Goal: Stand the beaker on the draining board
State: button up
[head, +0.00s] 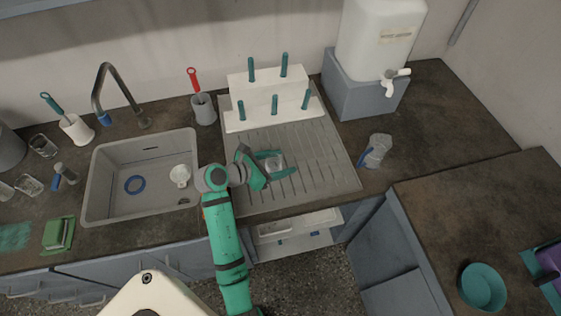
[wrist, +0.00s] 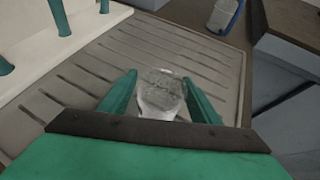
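The beaker (head: 275,162) is a small clear glass vessel. It is between the two teal fingers of my gripper (head: 277,163), over the draining board (head: 325,168). In the wrist view the beaker (wrist: 160,92) fills the gap between the fingertips (wrist: 160,88), and both fingers appear to touch its sides. The beaker looks roughly upright. Its base is partly hidden, and I cannot tell whether it rests on the board or is just above it. The grey, grooved draining board also shows in the wrist view (wrist: 200,60).
A white peg rack (head: 270,92) with teal pegs stands at the board's back. The sink (head: 105,200) is to the left. A clear vessel with a blue handle (head: 376,150) stands right of the board, below a white water tank (head: 380,40). The board's right part is clear.

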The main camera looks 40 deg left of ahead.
aim_at(267, 165)
jog(key=shift+r, duration=0.1)
jog(key=shift+s+a+r, duration=0.1)
jog(key=shift+r, duration=0.05)
jog(key=v, duration=1.1)
jog(key=shift+s+r, duration=0.1)
jog(key=shift+s, duration=0.25)
